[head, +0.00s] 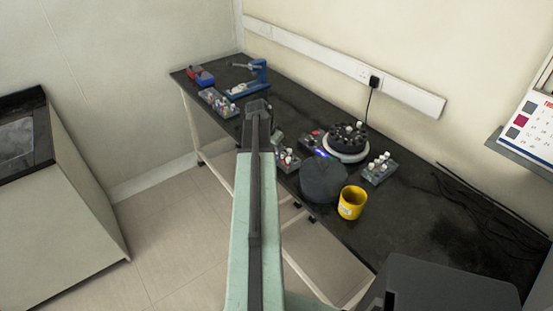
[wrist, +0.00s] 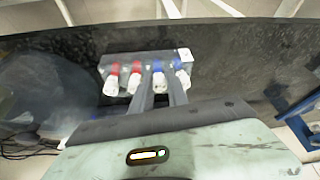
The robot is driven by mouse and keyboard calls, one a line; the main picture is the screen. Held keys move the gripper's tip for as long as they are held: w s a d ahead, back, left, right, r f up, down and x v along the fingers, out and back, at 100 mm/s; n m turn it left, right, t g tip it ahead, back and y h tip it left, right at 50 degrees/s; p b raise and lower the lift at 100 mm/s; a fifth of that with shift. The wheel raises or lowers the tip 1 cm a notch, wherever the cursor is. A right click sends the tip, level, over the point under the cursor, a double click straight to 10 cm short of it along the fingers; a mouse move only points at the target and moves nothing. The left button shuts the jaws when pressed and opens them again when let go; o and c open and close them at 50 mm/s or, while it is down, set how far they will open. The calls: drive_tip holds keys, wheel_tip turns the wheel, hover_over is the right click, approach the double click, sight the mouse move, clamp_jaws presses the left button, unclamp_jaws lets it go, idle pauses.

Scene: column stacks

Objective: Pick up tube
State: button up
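My gripper (wrist: 159,72) is over a grey tube rack (wrist: 118,60) in the wrist view, with its two fingers apart. The rack holds several white-capped tubes with red or blue bands. A blue-banded tube (wrist: 160,83) shows between the fingers; I cannot tell whether they touch it. Another blue-banded tube (wrist: 183,78) is just right of the fingers, and a red-banded tube (wrist: 134,82) is just left. In the head view my gripper (head: 257,104) is above the bench, its fingers too small to read. Racks with tubes stand at the left (head: 219,103), centre (head: 288,160) and right (head: 379,169).
A centrifuge (head: 345,150) with a black rotor stands on the black bench (head: 430,222). A dark rounded object (head: 323,180) and a yellow cup (head: 352,202) are near the front edge. A blue device (head: 257,75) and red and blue boxes (head: 200,77) are at the far end.

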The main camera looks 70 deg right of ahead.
clamp_jaws()
drive_tip(key=shift+r, duration=0.1)
